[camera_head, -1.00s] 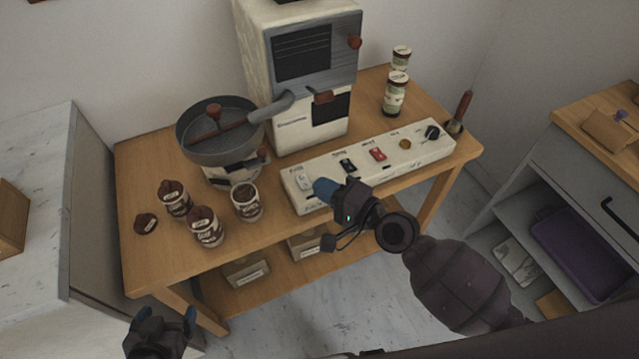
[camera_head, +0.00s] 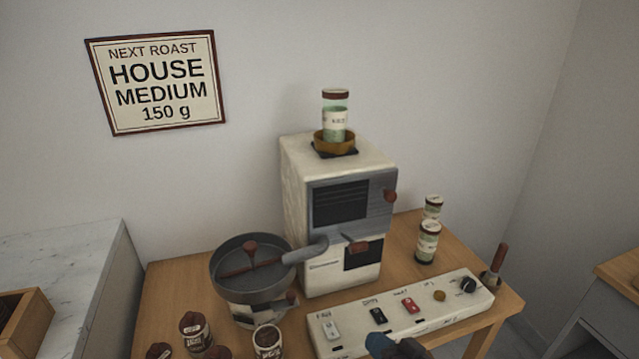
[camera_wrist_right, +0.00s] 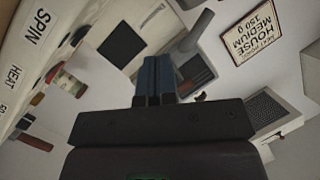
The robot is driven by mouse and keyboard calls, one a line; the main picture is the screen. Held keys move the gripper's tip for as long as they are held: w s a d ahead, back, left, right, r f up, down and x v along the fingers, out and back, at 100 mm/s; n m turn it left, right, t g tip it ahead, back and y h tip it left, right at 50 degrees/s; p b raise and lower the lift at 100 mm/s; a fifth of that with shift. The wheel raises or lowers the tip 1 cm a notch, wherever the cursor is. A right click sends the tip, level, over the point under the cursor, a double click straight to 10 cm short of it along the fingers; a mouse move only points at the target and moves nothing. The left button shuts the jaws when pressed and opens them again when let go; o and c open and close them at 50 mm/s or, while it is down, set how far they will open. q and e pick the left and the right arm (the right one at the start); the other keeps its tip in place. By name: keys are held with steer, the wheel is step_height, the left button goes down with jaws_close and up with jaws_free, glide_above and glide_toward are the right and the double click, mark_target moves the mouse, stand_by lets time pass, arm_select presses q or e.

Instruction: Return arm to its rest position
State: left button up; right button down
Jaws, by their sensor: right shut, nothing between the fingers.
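My right gripper (camera_head: 395,345) shows at the bottom edge of the head view, in front of the white control panel (camera_head: 345,347). In the right wrist view its blue fingers (camera_wrist_right: 156,80) are together with nothing between them. The rest of the right arm is cut off below the head view. My left gripper is not in the head view now.
The roaster (camera_head: 297,210) stands on the wooden table (camera_head: 180,275), topped by a jar (camera_head: 335,122) in a brown holder. A round pan (camera_head: 252,290) stands left of it. Several labelled cups, including one (camera_head: 267,341), sit at the front. Two jars (camera_head: 428,240) stand right.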

steer(key=s+d+f+g+h, duration=0.1)
steer(key=s+d+f+h, duration=0.3)
steer(key=s+d+f, duration=0.2)
steer(key=s+d+f+g+h, duration=0.1)
steer(key=s+d+f+h, duration=0.4)
steer(key=s+d, duration=0.5)
steer(key=s+f, duration=0.1)
steer(key=s, duration=0.1)
steer(key=shift+s+d+f, duration=0.2)
steer(key=shift+s+d, duration=0.05)
steer(key=shift+s, duration=0.05)
